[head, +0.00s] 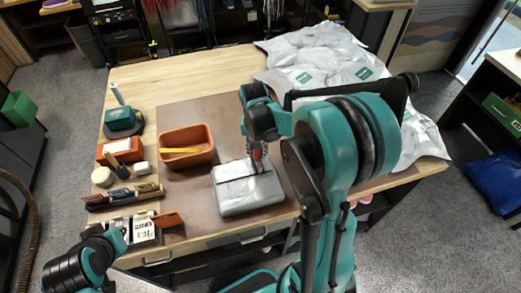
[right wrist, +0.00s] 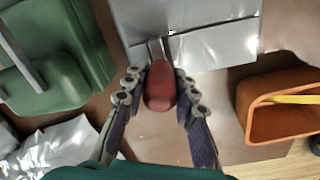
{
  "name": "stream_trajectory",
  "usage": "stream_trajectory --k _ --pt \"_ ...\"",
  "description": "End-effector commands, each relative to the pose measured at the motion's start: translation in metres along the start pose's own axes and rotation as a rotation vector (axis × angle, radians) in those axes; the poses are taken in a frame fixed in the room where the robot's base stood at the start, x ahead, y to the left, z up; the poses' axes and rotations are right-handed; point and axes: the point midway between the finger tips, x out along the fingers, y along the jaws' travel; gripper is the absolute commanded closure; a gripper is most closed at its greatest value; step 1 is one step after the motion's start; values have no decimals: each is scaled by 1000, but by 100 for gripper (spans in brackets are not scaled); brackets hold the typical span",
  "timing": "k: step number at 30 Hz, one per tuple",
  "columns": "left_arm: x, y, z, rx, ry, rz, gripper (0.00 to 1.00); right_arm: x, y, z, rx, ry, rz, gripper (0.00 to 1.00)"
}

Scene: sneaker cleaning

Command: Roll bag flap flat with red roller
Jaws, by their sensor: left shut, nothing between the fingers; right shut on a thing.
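The silver-grey bag (head: 247,192) lies flat on the brown mat, with a dark line across its upper part. It also shows at the top of the right wrist view (right wrist: 200,35). My right gripper (head: 258,160) is over the bag's far edge and is shut on the red roller (right wrist: 160,85) by its handle. The roller's metal stem points toward the bag; its rolling end is not clear, so contact cannot be told.
An orange bin (head: 187,148) with a yellow item in it stands beside the bag. Brushes, small boxes and a teal tool (head: 122,121) line the table's left side. White packed bags (head: 318,60) fill the back right. The brown mat (head: 200,200) is bare left of the bag.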

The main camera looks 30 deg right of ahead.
Motion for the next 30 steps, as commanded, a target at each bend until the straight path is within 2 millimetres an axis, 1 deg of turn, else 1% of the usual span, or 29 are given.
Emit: stream_trajectory --k 7,17,30 --pt "2 0 1 0 0 0 100 1 -14 7 -1 0 0 100" --pt "2 0 2 0 0 0 100 1 -23 12 -2 -1 -1 100" --pt "3 0 2 0 0 0 100 -2 -47 24 -2 0 -1 100"
